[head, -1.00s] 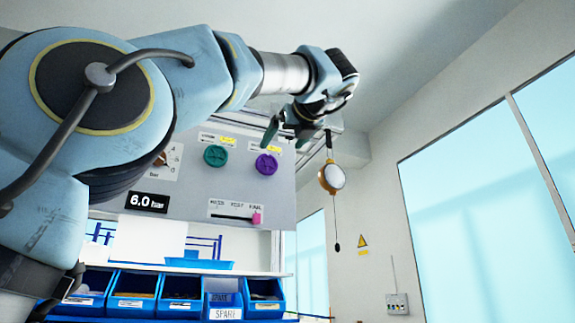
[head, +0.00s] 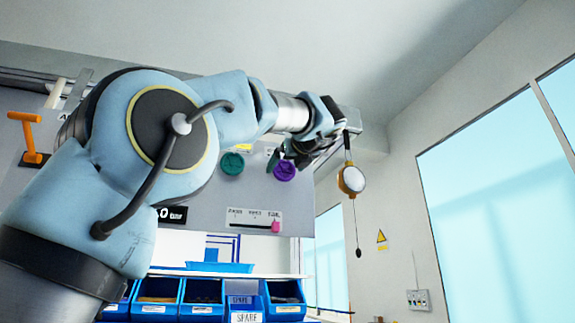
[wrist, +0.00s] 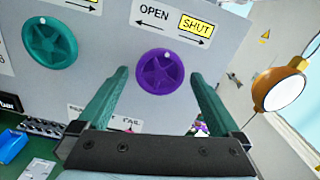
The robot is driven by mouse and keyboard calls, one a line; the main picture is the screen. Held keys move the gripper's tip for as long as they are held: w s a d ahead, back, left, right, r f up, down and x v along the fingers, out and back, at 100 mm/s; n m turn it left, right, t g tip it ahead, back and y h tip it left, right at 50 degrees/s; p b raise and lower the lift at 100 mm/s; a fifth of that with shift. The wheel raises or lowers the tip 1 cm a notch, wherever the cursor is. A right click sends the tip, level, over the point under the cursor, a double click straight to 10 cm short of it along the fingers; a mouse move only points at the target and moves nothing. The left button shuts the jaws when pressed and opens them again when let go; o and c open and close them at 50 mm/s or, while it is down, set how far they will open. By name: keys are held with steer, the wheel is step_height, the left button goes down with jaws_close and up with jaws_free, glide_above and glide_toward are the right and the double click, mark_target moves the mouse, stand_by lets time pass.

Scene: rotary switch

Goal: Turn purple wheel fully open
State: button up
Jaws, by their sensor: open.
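The purple wheel (wrist: 160,72) is a round knob with a star-shaped face and a small white dot near its top. It is mounted on the grey panel (wrist: 205,68) under a label reading OPEN and SHUT, with SHUT on yellow. It also shows in the head view (head: 285,171), partly behind my gripper (head: 285,160). In the wrist view my gripper (wrist: 158,82) is open, with one green finger on each side of the wheel. The jaws hold nothing. I cannot tell whether the fingertips reach as far as the wheel.
A green wheel (wrist: 56,49) is left of the purple one. A slider with a pink knob (head: 276,226) is below. An orange lever (head: 27,135) is at far left. Blue bins (head: 205,298) stand below.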

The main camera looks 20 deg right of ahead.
steer(key=c, duration=1.2)
steer(key=shift+c, duration=0.2)
